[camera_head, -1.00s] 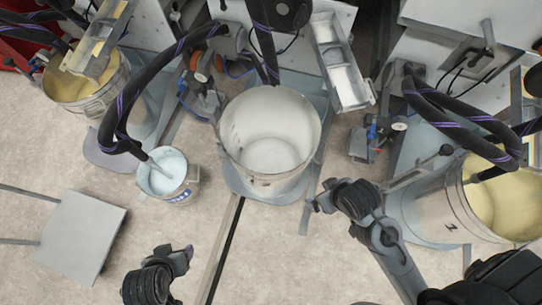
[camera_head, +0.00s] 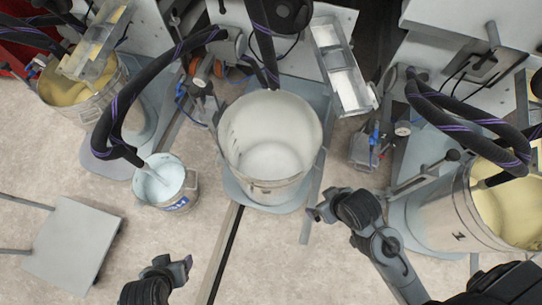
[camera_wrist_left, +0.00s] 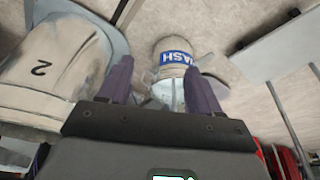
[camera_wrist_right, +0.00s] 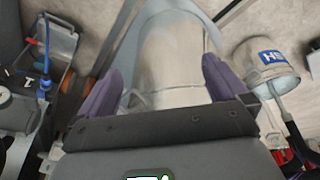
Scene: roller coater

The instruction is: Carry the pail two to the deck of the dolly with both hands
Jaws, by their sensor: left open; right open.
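Pail two (camera_head: 258,188) is the large, pale metal pail in the middle of the head view, upright on a grey-blue base, with a whitish inside. Its "2" shows in the left wrist view (camera_wrist_left: 45,75). The dolly's flat grey deck (camera_head: 72,243) is at the lower left, bare, with two bars to its left. My left gripper (camera_head: 178,266) is open and empty, below and left of the pail, apart from it. My right gripper (camera_head: 322,212) is open, just right of and below the pail. In the right wrist view, the pail (camera_wrist_right: 172,55) lies between its fingers; contact is unclear.
A small WASH bucket (camera_head: 172,190) with a hose in it stands between pail and dolly. Large yellow-filled pails stand at the upper left (camera_head: 100,108) and right (camera_head: 445,220). A floor rail (camera_head: 227,250) runs below the pail. Floor around the dolly is clear.

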